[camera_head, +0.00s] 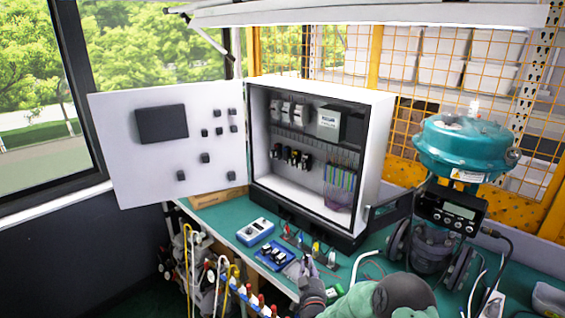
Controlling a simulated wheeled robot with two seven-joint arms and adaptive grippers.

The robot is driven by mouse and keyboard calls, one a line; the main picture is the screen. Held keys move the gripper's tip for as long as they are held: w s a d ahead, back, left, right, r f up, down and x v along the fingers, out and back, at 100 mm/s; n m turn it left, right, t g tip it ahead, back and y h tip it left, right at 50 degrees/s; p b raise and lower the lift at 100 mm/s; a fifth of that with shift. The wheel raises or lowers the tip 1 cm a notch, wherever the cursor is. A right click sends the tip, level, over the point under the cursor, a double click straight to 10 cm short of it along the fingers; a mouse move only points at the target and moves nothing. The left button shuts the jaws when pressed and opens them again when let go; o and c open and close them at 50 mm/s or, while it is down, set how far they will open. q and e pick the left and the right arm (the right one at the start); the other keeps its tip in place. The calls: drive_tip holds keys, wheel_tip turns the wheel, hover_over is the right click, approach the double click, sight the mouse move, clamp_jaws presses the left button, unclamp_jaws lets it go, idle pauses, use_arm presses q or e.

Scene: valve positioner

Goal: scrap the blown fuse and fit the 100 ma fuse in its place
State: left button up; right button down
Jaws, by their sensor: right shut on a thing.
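The open cabinet (325,100) stands on the bench with its door swung left. Inside, a row of small dark fuse holders (290,157) with yellow and red parts sits on the lower rail; which one has the blown fuse is too small to tell. A blue tray (275,256) with small dark and white pieces lies in front of the cabinet; I cannot read any fuse rating. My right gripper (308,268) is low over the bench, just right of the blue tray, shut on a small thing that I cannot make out. My left gripper is out of view.
Several coloured clips (315,247) lie between tray and cabinet. A teal valve actuator with a positioner (452,212) stands at the right. Tools and cables hang along the bench's front edge (215,272).

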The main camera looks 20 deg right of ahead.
drive_tip(key=shift+f, duration=0.6)
drive_tip(key=c, duration=1.1)
unclamp_jaws()
drive_tip(key=v, duration=1.2)
